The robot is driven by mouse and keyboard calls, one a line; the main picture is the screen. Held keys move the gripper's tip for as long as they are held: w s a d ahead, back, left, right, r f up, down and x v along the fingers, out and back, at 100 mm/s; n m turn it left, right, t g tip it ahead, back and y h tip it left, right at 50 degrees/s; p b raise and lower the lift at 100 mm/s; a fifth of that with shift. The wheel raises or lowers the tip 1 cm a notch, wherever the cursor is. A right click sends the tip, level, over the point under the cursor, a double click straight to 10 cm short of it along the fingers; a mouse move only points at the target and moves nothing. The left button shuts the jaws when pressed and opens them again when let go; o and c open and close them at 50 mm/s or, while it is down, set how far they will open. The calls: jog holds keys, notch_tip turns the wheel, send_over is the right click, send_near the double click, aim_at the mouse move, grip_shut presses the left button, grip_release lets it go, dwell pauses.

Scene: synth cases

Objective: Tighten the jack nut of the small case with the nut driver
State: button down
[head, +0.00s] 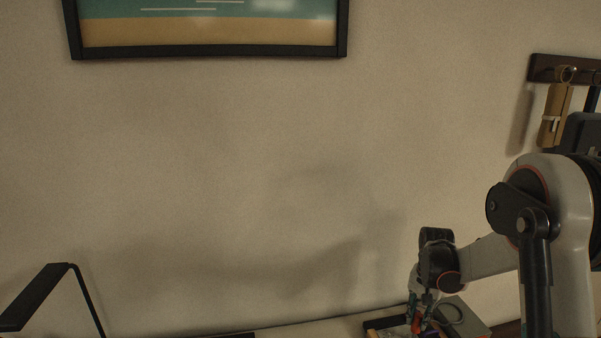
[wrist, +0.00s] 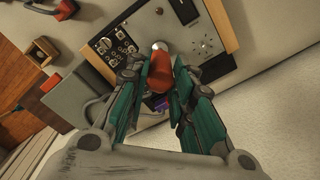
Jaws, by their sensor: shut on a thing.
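My gripper (wrist: 166,75) is shut on the red-handled nut driver (wrist: 161,78) in the wrist view, with teal fingers on both sides of the handle. The driver's silver tip points away from my gripper, over the panel of a synth case (wrist: 140,22) with wooden side cheeks. Whether the tip touches the panel, and the jack nut itself, I cannot tell. Knobs and sockets show left of the tip. In the head view my gripper (head: 424,306) is low at the right, with the red handle (head: 417,323) in it.
A grey box (wrist: 76,100) stands left of the case in the wrist view. A small wooden block (wrist: 42,50) and a red-and-dark item (wrist: 65,8) lie beyond it. In the head view, a picture frame (head: 210,54) and a wooden hook rail (head: 548,68) are on the wall.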

jog(key=shift+m, duration=1.2)
jog(key=shift+m+b, duration=0.45)
jog(key=shift+m, duration=0.95)
jog(key=c, duration=1.3)
grip_release()
jog(key=shift+r, duration=0.1)
